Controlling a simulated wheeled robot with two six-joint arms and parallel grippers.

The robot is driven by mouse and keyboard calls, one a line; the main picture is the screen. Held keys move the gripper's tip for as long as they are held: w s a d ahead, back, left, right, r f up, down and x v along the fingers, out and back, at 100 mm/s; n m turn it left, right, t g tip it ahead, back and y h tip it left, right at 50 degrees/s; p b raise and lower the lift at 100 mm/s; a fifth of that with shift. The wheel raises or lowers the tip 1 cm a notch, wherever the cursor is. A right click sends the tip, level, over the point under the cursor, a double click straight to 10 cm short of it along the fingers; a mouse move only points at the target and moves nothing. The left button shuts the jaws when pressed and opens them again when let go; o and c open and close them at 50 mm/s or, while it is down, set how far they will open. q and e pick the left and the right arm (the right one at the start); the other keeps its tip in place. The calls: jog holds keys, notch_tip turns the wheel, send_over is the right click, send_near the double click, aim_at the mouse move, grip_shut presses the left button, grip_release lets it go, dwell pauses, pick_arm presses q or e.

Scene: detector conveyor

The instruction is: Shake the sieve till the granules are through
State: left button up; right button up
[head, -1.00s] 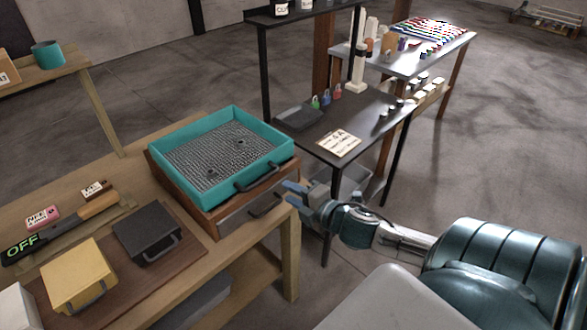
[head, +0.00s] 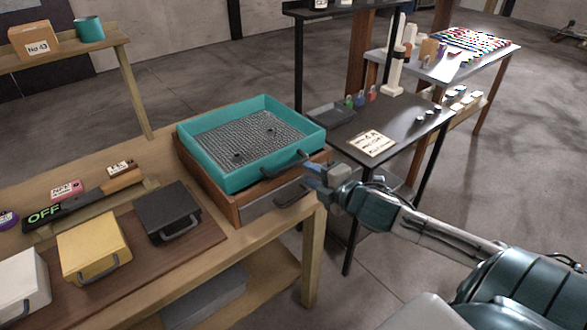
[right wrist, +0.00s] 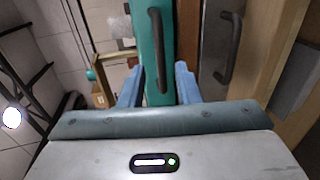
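The sieve (head: 222,180) is a teal square tray with a grey mesh floor and a dark bar handle (head: 286,165) on its front side. It sits on top of a wooden drawer box. Two small dark spots show on the mesh; I cannot make out separate granules. My left gripper is not in view.
The drawer box (head: 270,203) has its own handle just below the sieve's. Black (head: 168,212), yellow (head: 93,248) and white (head: 22,282) boxes stand at left on the wooden table. A dark side table (head: 400,130) stands behind my right gripper.

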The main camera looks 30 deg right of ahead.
aim_at(295, 166)
jog(key=shift+p+x, duration=0.35)
jog(key=shift+x, duration=3.5)
grip_shut()
